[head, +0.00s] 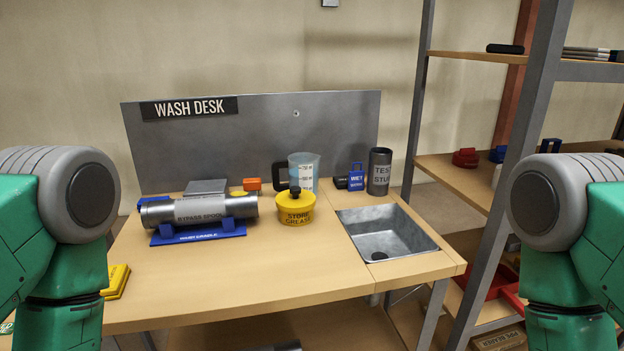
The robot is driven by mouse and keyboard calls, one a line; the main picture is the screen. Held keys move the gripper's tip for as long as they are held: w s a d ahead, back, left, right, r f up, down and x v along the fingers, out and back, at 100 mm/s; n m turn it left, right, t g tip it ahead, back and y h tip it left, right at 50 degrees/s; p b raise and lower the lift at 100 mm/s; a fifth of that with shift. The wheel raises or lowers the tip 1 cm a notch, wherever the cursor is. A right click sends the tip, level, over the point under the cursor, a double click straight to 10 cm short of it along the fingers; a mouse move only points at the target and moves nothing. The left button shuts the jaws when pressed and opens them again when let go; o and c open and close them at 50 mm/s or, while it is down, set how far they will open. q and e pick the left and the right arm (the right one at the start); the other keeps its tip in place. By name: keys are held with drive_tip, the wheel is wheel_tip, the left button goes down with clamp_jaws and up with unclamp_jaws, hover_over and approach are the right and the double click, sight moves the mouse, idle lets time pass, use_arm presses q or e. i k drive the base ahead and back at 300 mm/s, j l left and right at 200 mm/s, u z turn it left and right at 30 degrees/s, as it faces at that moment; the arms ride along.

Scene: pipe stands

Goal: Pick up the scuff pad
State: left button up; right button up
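I cannot clearly make out which object is the scuff pad. A flat yellow object (116,281) lies at the left front of the wash desk (290,277), partly hidden behind my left arm; its lettering is too small to read. A small orange block (252,184) stands behind the bypass spool, with a small flat yellow piece (239,194) near it. Only upper parts of my two arms show at the left and right edges; neither gripper is in view.
A grey bypass spool (203,208) rests on a blue wash cradle (198,234). A yellow store grease tub (296,208), a measuring jug (304,171), a blue tag (356,177) and a grey test stub (379,171) stand right of it. A sink (388,233) is sunk at the right; the front middle is clear.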

sight(118, 274)
drive_tip(key=u, duration=1.25)
